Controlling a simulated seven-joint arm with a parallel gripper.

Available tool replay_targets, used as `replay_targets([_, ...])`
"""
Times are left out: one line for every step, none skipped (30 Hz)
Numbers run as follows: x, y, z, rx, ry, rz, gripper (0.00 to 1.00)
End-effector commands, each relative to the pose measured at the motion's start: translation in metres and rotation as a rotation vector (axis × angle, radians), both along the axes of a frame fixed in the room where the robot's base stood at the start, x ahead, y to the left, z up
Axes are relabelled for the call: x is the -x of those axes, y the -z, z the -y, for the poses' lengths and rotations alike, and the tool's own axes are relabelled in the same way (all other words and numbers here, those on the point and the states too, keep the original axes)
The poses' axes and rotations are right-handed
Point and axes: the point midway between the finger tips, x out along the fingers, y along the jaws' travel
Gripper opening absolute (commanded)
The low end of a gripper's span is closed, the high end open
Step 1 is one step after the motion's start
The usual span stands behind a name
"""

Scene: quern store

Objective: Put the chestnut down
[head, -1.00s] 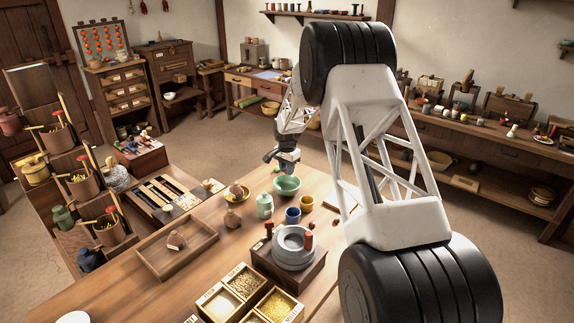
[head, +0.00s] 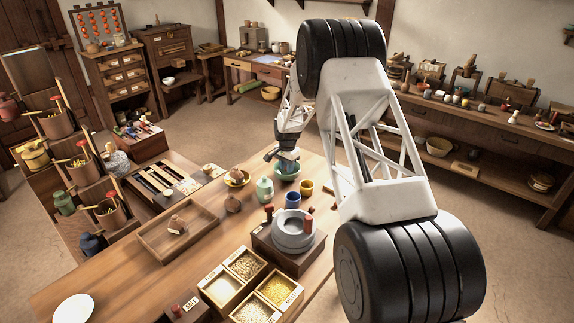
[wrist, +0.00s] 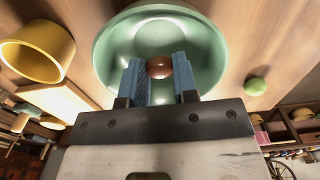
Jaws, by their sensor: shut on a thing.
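The chestnut (wrist: 158,67) is a small brown, rounded thing between the blue fingertips of my gripper (wrist: 159,76) in the wrist view. My gripper is shut on it. Behind and around it in that view is the green bowl (wrist: 112,60), whose inside looks otherwise empty. In the head view my gripper (head: 285,156) is just over the green bowl (head: 287,174) at the far part of the table. The chestnut cannot be made out in the head view. I cannot tell whether it touches the bowl's bottom.
A hand mill (head: 293,232), a grain box (head: 252,290) and a wooden tray (head: 150,249) are nearer. The table's front left is mostly clear.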

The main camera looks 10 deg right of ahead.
Motion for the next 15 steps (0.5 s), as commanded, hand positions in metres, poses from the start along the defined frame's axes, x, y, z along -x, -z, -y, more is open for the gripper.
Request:
replay_targets([0.0,0.0004,0.0,0.0,0.0,0.0,0.06])
replay_targets([0.0,0.0005,0.0,0.0,0.0,0.0,0.06])
replay_targets([0.0,0.0006,0.0,0.0,0.0,0.0,0.06])
replay_targets([0.0,0.0006,0.0,0.0,0.0,0.0,0.06])
replay_targets([0.0,0.0005,0.0,0.0,0.0,0.0,0.06])
replay_targets([0.0,0.0005,0.0,0.0,0.0,0.0,0.06])
replay_targets([0.0,0.0005,0.0,0.0,0.0,0.0,0.06])
replay_targets([0.0,0.0005,0.0,0.0,0.0,0.0,0.06])
replay_targets([0.0,0.0005,0.0,0.0,0.0,0.0,0.3])
replay_targets([0.0,0.0005,0.0,0.0,0.0,0.0,0.35])
replay_targets([0.0,0.0005,0.0,0.0,0.0,0.0,0.39])
replay_targets([0.0,0.0005,0.0,0.0,0.0,0.0,0.46])
replay_targets([0.0,0.0005,0.0,0.0,0.0,0.0,0.5])
replay_targets([0.0,0.0005,0.0,0.0,0.0,0.0,0.55])
replay_targets([0.0,0.0005,0.0,0.0,0.0,0.0,0.57])
